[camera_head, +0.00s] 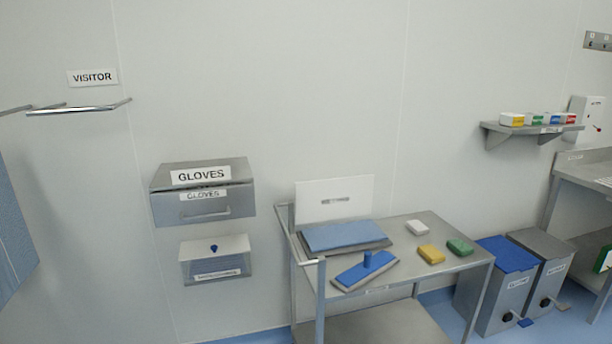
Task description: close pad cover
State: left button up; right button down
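A white flat panel (322,207) with a small grey handle or label near its middle stands upright at the back left of a metal cart. It looks like the pad cover in a raised position. In front of its lower edge lies a blue pad (344,235) on a grey base, uncovered on top. Whether the panel is hinged to that base cannot be told. Neither of my grippers is in view.
The metal cart (400,280) also holds a blue-topped tool (364,270), a white block (415,228), a yellow block (431,254) and a green block (459,247). A gloves box (204,210) is on the wall at left; two bins (496,290) stand at right.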

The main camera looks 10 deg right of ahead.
aim_at(328, 200)
jog(key=i+l+u, duration=0.1)
jog(key=u, duration=0.35)
jog(key=l+u, duration=0.2)
jog(key=u, duration=0.3)
jog(key=l+u, duration=0.2)
jog(key=u, duration=0.25)
jog(key=l+u, duration=0.2)
jog(key=u, duration=0.25)
